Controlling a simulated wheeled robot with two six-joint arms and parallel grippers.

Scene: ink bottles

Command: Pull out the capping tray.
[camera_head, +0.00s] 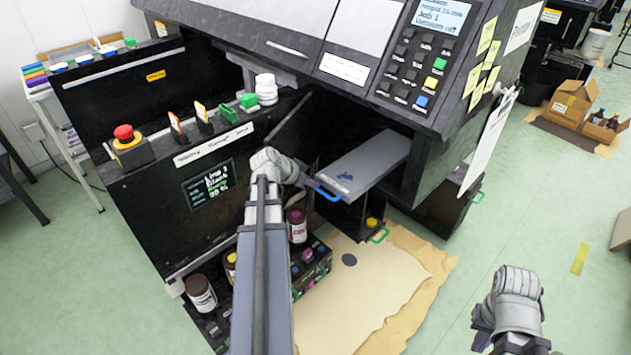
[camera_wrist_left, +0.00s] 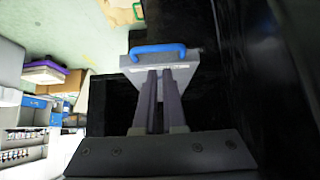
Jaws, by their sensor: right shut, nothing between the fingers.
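The capping tray (camera_head: 368,162) is a flat grey slab with a blue handle (camera_head: 328,192) on its front end, and it sticks out of the black machine's opening. In the left wrist view the tray (camera_wrist_left: 126,72) and its blue handle (camera_wrist_left: 156,49) lie just past my left fingertips. My left gripper (camera_head: 306,180) is close to the handle, its fingers (camera_wrist_left: 160,70) slightly apart with a narrow gap between them. The handle bar shows beyond the tips; contact is hard to tell. My right gripper (camera_head: 481,343) is shut and empty, over the floor at lower right.
The machine's black body (camera_head: 400,190) surrounds the tray. Cardboard (camera_head: 370,290) lies on the floor in front. Green floor to the right is mostly clear.

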